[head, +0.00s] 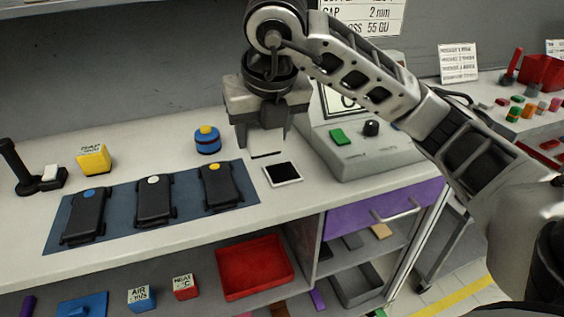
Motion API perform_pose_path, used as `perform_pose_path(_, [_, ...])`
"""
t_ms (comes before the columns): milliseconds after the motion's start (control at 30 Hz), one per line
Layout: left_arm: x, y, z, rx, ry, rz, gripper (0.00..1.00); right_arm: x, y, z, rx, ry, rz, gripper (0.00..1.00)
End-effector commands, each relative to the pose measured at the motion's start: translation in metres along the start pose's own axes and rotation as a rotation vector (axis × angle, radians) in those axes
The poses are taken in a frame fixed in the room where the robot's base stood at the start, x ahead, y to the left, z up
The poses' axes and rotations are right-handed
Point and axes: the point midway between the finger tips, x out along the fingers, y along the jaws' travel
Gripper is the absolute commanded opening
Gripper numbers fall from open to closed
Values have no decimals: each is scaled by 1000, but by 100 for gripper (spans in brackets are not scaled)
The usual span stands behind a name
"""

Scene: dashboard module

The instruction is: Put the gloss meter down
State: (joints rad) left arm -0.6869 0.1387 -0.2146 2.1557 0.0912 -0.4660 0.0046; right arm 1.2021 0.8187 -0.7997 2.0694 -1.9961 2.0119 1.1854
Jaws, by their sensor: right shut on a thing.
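My right gripper (262,143) comes in from the upper right and points down over the white worktop (130,245). A short dark line shows just below the fingertips. A black tile with a white border (283,174) lies on the worktop just in front and to the right of the fingertips. I cannot tell whether the held thing touches the worktop. My left gripper is not in view.
A blue mat (111,204) bears three black devices left of my gripper. A blue and yellow round thing (207,140) and a yellow block (94,159) stand behind it. A grey console (372,155) with a green button stands right. A red tray (254,266) is on the shelf below.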

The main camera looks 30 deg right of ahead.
Motion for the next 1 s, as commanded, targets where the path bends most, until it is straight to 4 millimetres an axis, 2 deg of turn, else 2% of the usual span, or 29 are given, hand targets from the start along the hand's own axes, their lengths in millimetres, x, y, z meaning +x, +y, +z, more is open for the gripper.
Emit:
perform_pose_path(33, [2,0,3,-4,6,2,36,14,-9,3,6,7,-1,24])
perform_pose_path(200, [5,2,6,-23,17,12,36,49,-32,15,0,7,-1,24])
perform_pose_path(333, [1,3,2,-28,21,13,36,67,-44,21,-1,3,-2,24])
perform_pose_path(600, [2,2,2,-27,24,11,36,90,-55,24,-1,2,-1,24])
perform_pose_path(800, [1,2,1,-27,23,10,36,114,-55,14,-4,1,1,24])
perform_pose_path(1000, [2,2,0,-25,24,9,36,117,-55,14,-4,-2,2,24])
